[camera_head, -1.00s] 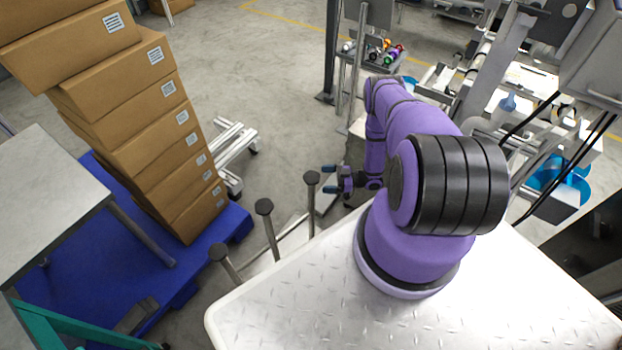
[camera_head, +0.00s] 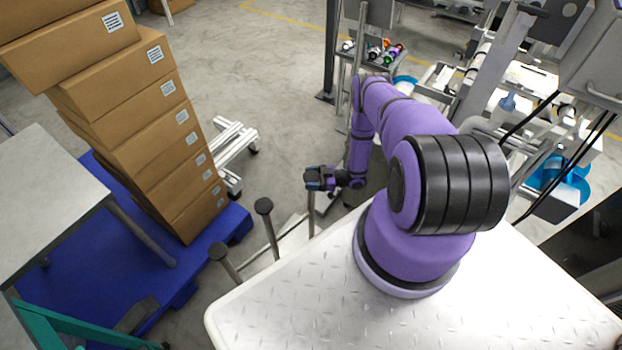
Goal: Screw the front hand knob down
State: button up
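The left knob (camera_head: 218,252) and the middle knob (camera_head: 264,206) are clear and untouched. The right knob's stem (camera_head: 311,222) shows, but its head is hidden behind my gripper. My gripper (camera_head: 313,179), with dark blue fingertips, points left and lies level with that head. Whether the fingers touch or grip the head cannot be told at this size.
A tall stack of cardboard boxes (camera_head: 158,128) stands on a blue platform (camera_head: 72,272) at left. A grey table (camera_head: 45,200) is at far left. Metal machinery with blue bowls (camera_head: 560,180) is on the right. Grey floor (camera_head: 260,90) lies open behind.

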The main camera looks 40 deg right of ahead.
jog(key=shift+m+t+h, duration=0.3)
jog(key=m+t+h, duration=0.3)
jog(key=t+h, duration=0.1)
jog(key=shift+m, duration=0.4)
jog(key=m+t+h, duration=0.1)
jog(key=m+h, duration=0.1)
jog(key=h, duration=0.1)
jog(key=m+t+h, duration=0.1)
jog(key=m+h, duration=0.1)
jog(key=h, duration=0.1)
jog(key=shift+t+h, duration=0.3)
jog(key=shift+h, duration=0.1)
jog(key=m+h, duration=0.5)
jog(key=h, duration=0.1)
jog(key=shift+d+h, duration=0.1)
jog(key=shift+h, duration=0.3)
jog(key=m+g+h, duration=0.1)
jog(key=m+h, duration=0.1)
jog(key=h, duration=0.1)
jog(key=m+g+h, duration=0.1)
jog(key=m+h, duration=0.1)
jog(key=h, duration=0.2)
jog(key=shift+d+m+g, duration=0.1)
jog(key=shift+m+g, duration=0.2)
jog(key=shift+g, duration=0.1)
jog(key=shift+w, duration=0.1)
jog(key=o, duration=0.9)
